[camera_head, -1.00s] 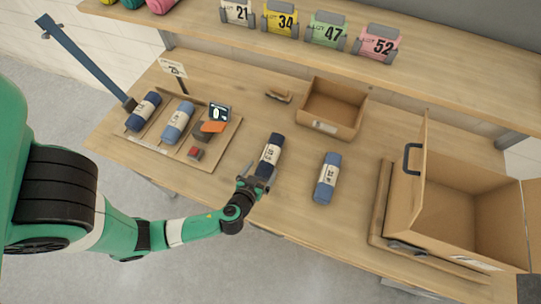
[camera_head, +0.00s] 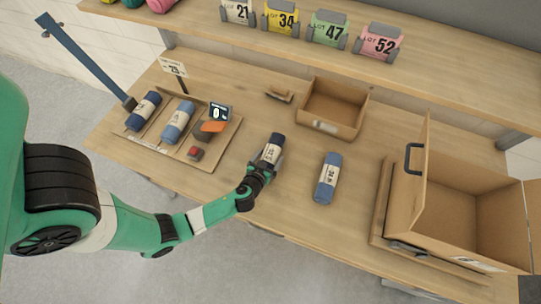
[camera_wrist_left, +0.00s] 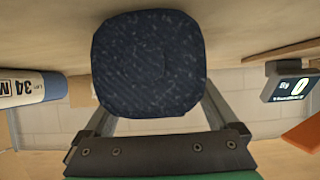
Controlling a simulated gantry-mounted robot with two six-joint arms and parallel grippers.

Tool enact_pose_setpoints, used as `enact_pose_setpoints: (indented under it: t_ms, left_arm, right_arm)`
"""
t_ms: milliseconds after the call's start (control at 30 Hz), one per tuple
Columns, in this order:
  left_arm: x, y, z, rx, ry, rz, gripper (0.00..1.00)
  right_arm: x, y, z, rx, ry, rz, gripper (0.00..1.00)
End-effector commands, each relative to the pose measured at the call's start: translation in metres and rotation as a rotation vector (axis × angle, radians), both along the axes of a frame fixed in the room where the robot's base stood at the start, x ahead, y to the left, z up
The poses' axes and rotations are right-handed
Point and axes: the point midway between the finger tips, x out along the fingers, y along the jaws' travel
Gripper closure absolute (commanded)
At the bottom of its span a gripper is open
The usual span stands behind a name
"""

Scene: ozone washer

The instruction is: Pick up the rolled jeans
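A dark navy rolled jeans with a pale label band (camera_head: 271,153) lies on the table's middle. My left gripper (camera_head: 264,166) is at its near end, fingers on either side of it. In the left wrist view the roll's dark round end (camera_wrist_left: 149,64) fills the space ahead of the two fingers, and their tips are partly hidden behind it. I cannot tell whether the fingers press on it. A lighter blue roll (camera_head: 327,178) lies to the right, apart from the gripper; it may be the roll at the left wrist view's edge (camera_wrist_left: 32,87). My right gripper is not in view.
Left, a tray (camera_head: 207,160) holds a dark roll (camera_head: 144,111), a light blue roll (camera_head: 178,122) and a small display (camera_head: 219,112). An empty open box (camera_head: 345,110) stands behind, a large open carton (camera_head: 456,218) at right. Lot cards line the shelf (camera_head: 430,78).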

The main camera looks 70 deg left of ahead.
Motion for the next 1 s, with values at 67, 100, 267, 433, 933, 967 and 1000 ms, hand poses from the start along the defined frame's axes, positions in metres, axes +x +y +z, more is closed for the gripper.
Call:
enact_pose_setpoints:
  t_ms: [67,100,267,433,933,967,1000]
  left_arm:
    - [0.0,0.0,0.0,0.0,0.0,0.0,0.23]
    - [0.0,0.0,0.0,0.0,0.0,0.0,0.31]
    - [0.0,0.0,0.0,0.0,0.0,0.0,0.59]
    - [0.0,0.0,0.0,0.0,0.0,0.0,0.9]
    - [0.001,-0.001,0.015,0.002,-0.002,-0.003,1.0]
    - [0.002,-0.001,0.019,0.002,-0.002,-0.003,1.0]
    - [0.002,-0.001,0.025,0.002,-0.002,-0.004,1.0]
  right_arm:
    - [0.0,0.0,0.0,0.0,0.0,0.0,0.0]
    - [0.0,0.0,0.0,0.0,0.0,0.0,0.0]
    - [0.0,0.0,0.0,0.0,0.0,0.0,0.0]
    - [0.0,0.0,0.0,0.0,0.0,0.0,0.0]
    - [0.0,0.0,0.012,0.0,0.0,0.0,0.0]
    - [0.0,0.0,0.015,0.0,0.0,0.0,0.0]
    - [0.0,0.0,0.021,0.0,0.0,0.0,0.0]
